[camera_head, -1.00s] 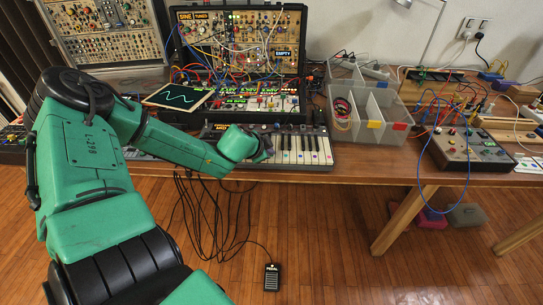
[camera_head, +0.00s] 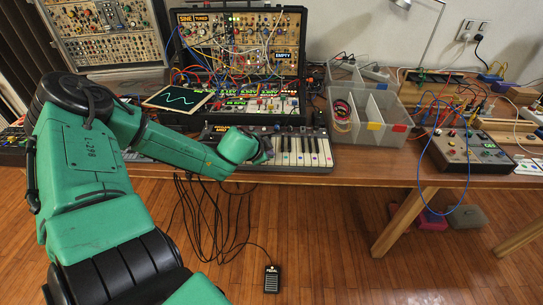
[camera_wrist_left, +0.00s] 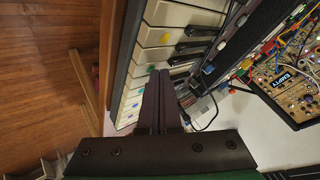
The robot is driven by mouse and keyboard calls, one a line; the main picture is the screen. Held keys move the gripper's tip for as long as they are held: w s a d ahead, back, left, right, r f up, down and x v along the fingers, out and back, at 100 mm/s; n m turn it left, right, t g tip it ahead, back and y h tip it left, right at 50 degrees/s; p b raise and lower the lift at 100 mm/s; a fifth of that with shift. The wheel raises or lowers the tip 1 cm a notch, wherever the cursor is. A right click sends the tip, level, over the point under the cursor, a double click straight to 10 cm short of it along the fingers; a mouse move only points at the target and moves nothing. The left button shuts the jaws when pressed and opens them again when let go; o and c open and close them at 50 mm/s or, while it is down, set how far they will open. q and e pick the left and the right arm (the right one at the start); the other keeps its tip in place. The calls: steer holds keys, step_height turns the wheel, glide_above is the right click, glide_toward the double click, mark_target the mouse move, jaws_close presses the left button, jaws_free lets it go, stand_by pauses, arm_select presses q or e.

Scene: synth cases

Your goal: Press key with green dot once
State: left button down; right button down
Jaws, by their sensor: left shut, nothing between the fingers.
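The small keyboard (camera_head: 308,153) lies at the table's front edge. Its white keys carry coloured dots; the arm hides its left part in the head view. In the left wrist view the keys (camera_wrist_left: 180,14) run down the picture, with a yellow dot (camera_wrist_left: 165,38) and, just by the fingertips, what looks like a green dot (camera_wrist_left: 151,68). My left gripper (camera_head: 266,155) is shut and empty, its dark fingers (camera_wrist_left: 160,76) together over the white keys. Whether the tips touch a key cannot be told. My right gripper is in no view.
A synthesizer case (camera_head: 240,45) with patch cables stands behind the keyboard. A tablet (camera_head: 178,96) lies left of it. A grey divided bin (camera_head: 368,130) and a small cabled box (camera_head: 470,150) are to the right. A pedal (camera_head: 272,278) is on the floor.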

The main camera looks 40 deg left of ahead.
arm_select(q)
steer(key=shift+r+p, duration=0.35)
steer(key=shift+r, duration=0.3)
steer(key=shift+r, duration=0.1)
step_height(320, 180, up, 5)
steer(key=p, duration=0.5)
stand_by(0.3)
